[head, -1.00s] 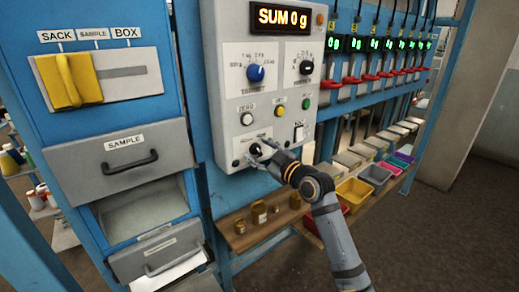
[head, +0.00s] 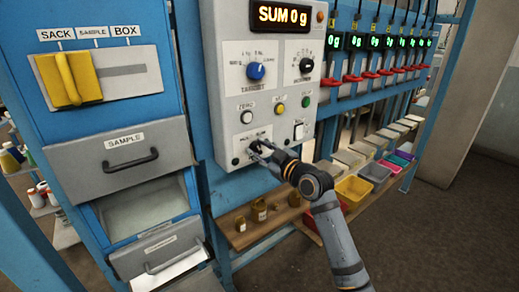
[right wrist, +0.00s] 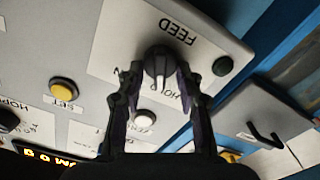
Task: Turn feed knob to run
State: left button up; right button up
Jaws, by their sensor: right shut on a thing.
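The feed knob (right wrist: 156,62) is dark and round, on a white plate marked FEED, which reads upside down in the right wrist view. A pale mark on the knob points toward the bottom of that view. Part of the lettering below the knob is hidden by a finger. My right gripper (right wrist: 157,74) is shut on the knob, one finger on each side. In the head view, my right gripper (head: 254,151) is at the low part of the grey control panel (head: 229,105) and largely hides the knob. My left gripper is not in view.
The panel display (head: 283,17) reads SUM 0 g. Two larger knobs and several buttons sit above the feed plate, near my fingers. A drawer marked SAMPLE (head: 125,157) is at the left. Coloured bins (head: 355,190) stand on a shelf at the right.

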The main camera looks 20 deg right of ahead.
jog(key=m+p, duration=0.1)
jog(key=m, duration=0.1)
jog(key=m+p, duration=0.1)
jog(key=m, duration=0.1)
jog(key=m+p, duration=0.1)
jog(key=m, duration=0.1)
jog(key=shift+d+r+p, duration=0.15)
jog(key=shift+d+p, duration=0.1)
jog(key=shift+p, duration=0.05)
jog(key=m+p, duration=0.2)
jog(key=m, duration=0.3)
jog(key=shift+w+d, duration=0.1)
jog(key=shift+m+p, duration=0.3)
jog(key=o, duration=1.2)
